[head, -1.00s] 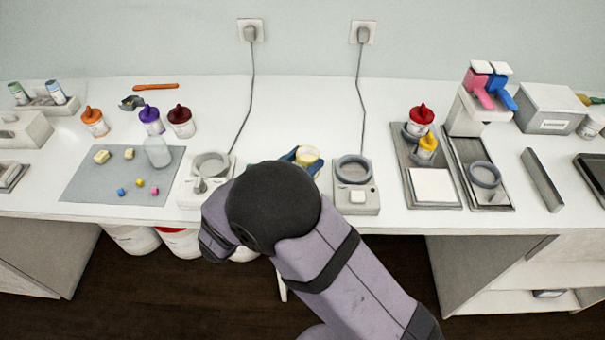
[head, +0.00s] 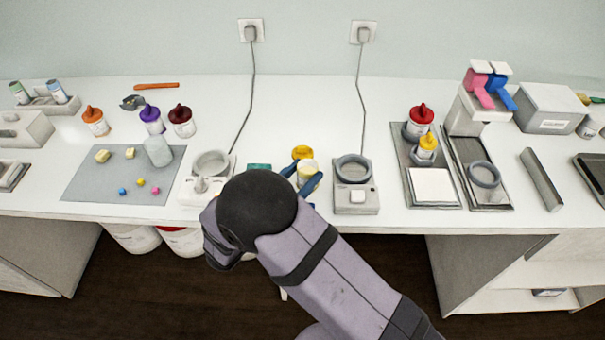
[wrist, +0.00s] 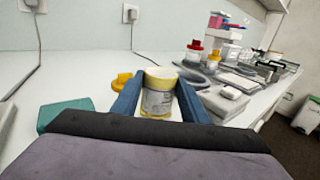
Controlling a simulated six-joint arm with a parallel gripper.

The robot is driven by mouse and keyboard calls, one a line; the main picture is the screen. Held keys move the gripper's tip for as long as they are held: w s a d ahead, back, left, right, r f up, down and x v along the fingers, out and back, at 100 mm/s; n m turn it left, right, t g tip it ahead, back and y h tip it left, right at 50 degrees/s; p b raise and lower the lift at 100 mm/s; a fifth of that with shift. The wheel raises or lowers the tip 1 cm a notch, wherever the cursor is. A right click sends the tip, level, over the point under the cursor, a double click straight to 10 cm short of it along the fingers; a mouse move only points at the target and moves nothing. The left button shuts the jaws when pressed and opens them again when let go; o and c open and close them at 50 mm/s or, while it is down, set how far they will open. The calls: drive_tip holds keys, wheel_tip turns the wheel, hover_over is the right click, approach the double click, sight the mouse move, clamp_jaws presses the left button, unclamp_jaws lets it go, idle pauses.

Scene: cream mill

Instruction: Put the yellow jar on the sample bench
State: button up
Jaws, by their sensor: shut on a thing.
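The yellow jar (wrist: 158,92) has a yellow rim and a pale label; it also shows in the head view (head: 307,174). My gripper (wrist: 157,98) is shut on it, with one blue finger on each side. In the head view my gripper (head: 304,177) is near the front middle of the white bench (head: 310,115). My arm hides part of the scene there, and I cannot tell whether the jar touches the bench top. A loose yellow cap (head: 302,152) lies just behind the jar; it also shows in the wrist view (wrist: 121,80). No label shows which surface is the sample bench.
A teal block (wrist: 66,112) lies left of my gripper. A grey device with a round dish (head: 354,190) stands close on the right, another (head: 211,165) on the left. A grey mat (head: 88,185) holds small cubes. The back middle of the bench is clear.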

drive_tip(key=o, duration=1.1)
drive_tip(key=shift+f, duration=0.1)
drive_tip(key=b+v, duration=0.3)
drive_tip(key=v, duration=0.9)
drive_tip(key=shift+d+r, duration=0.1)
drive_tip(key=shift+r, duration=0.1)
